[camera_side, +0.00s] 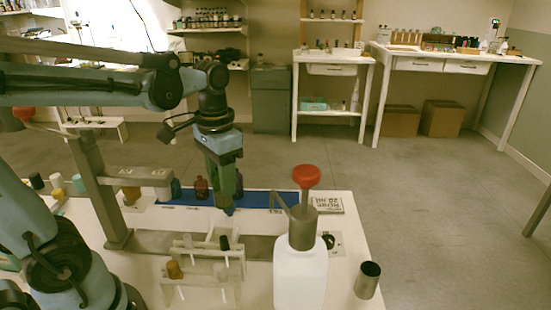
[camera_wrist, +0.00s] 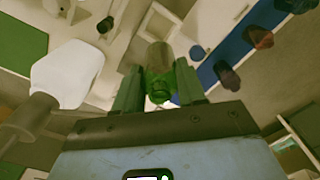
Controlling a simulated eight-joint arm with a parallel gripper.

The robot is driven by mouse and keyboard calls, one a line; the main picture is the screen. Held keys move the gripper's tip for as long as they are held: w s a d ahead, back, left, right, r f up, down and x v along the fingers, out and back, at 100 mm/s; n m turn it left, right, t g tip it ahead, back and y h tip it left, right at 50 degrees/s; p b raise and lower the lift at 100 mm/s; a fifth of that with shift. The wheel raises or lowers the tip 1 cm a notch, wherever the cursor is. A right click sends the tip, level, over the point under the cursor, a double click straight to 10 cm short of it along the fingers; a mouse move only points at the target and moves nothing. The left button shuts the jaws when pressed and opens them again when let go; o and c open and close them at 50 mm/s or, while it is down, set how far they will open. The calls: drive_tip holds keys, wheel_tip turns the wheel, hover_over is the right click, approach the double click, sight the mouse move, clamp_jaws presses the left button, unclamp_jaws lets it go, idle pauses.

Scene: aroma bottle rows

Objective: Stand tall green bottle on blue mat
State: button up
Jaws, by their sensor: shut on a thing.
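My gripper (camera_side: 227,207) points down over the far part of the white table in the side view. In the wrist view its fingers (camera_wrist: 160,92) are shut on the green bottle (camera_wrist: 159,85), whose neck end faces the camera. In the side view the fingers largely hide the bottle. The blue mat (camera_side: 258,199) lies along the table's far edge, behind the fingers in that view. In the wrist view the blue mat (camera_wrist: 233,46) is to the right of the held bottle, apart from it in the picture. I cannot tell the bottle's height above the table.
A maroon bottle (camera_side: 201,188) and a dark blue bottle (camera_side: 175,188) stand on the mat. A white jug with a red knob (camera_side: 300,275) stands at the front right. White racks (camera_side: 200,270) stand at the front. A dark metal cup (camera_side: 367,281) is near the right edge.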

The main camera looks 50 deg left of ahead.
drive_tip(key=w+d+m, duration=0.4)
drive_tip(key=w, duration=0.8)
drive_tip(key=shift+w+a+f, duration=0.7)
drive_tip(key=shift+a+f, duration=1.15)
drive_tip(key=shift+a, duration=0.05)
drive_tip(key=shift+w+a+f, duration=0.75)
drive_tip(key=shift+a+f, duration=1.15)
drive_tip(key=shift+w+a+f, duration=0.7)
drive_tip(key=shift+a+f, duration=1.15)
drive_tip(key=shift+a, duration=0.05)
drive_tip(key=shift+f, duration=0.2)
drive_tip(key=o, duration=1.2)
drive_tip(key=shift+r, duration=0.15)
